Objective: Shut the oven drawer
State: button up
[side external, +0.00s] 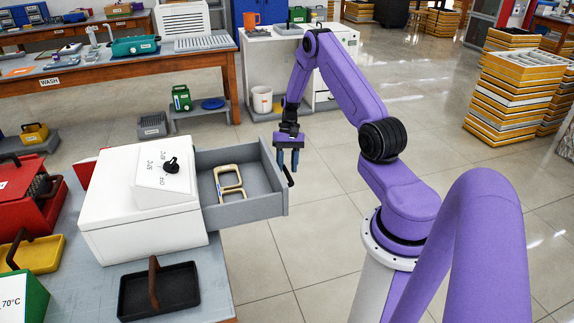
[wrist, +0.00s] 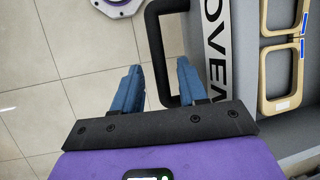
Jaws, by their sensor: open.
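The white oven (side external: 140,195) stands on the table at the left, with a black dial on its sloped panel. Its grey drawer (side external: 245,208) is pulled out to the right. Tan eyeglass frames (side external: 229,182) lie inside the drawer; they also show in the wrist view (wrist: 283,62). The drawer's dark handle (side external: 289,175) is on its outer front face, beside an OVEN label in the wrist view. My gripper (side external: 288,164) is open and empty, pointing down close to the drawer front. In the wrist view its blue fingertips (wrist: 158,78) are near the black handle (wrist: 153,45); contact cannot be told.
A black tray (side external: 158,290) lies in front of the oven. A red machine (side external: 28,190), a yellow tray (side external: 38,255) and a green box (side external: 22,300) stand to its left. Open tiled floor lies right of the drawer. A WASH bench (side external: 130,70) is behind.

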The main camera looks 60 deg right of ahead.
jog(key=shift+f, duration=0.1)
grip_shut()
jog(key=shift+a, duration=0.1)
jog(key=w+a, duration=1.5)
jog(key=shift+w+a, duration=0.3)
jog(key=shift+w, duration=0.1)
grip_release()
jog(key=shift+s+d, duration=0.1)
jog(key=v, duration=1.7)
jog(key=shift+d+r, duration=0.2)
jog(key=shift+r, duration=0.05)
